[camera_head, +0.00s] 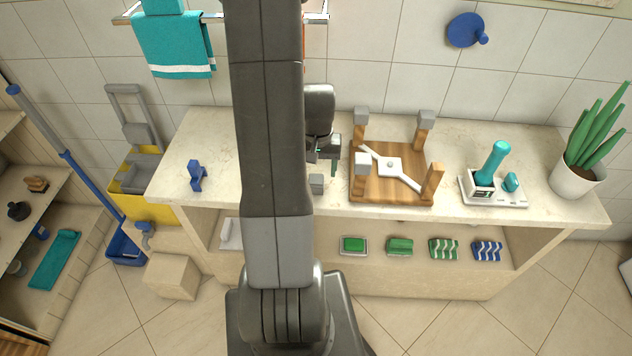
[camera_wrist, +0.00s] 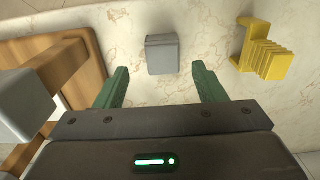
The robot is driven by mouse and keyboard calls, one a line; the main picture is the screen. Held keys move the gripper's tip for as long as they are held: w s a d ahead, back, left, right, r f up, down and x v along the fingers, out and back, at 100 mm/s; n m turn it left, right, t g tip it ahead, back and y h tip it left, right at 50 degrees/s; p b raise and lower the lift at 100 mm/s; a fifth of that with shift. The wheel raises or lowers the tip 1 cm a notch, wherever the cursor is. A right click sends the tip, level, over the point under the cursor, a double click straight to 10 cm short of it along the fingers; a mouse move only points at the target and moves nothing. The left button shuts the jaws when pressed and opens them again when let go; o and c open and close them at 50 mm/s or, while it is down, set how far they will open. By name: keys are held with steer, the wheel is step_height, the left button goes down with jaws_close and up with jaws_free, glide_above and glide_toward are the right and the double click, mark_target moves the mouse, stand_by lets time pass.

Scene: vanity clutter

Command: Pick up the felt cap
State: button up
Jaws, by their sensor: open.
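A small grey block-shaped cap (camera_head: 316,183), which I take to be the felt cap, lies loose on the pale counter beside my arm. In the wrist view the cap (camera_wrist: 161,54) sits between the lines of the two green fingers, near their tips. My gripper (camera_head: 322,163) is open and empty just behind the cap in the head view; the wrist view also shows my gripper (camera_wrist: 160,72). A wooden board (camera_head: 392,190) with upright posts stands right of the cap. Three posts carry similar grey caps (camera_head: 426,117); the front right post (camera_head: 432,180) is bare.
A yellow ribbed object (camera_wrist: 262,55) lies near the cap in the wrist view; my arm hides it in the head view. A blue item (camera_head: 196,176) stands at the counter's left. A white tray (camera_head: 492,190) with teal items and a potted plant (camera_head: 577,182) stand right.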

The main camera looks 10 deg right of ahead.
mark_target(316, 178)
steer(key=shift+a+f+p, duration=0.2)
steer(key=shift+f+p, duration=0.25)
steer(key=shift+f, duration=2.05)
steer(key=c, duration=1)
steer(key=shift+c, duration=0.2)
steer(key=shift+r, duration=0.2)
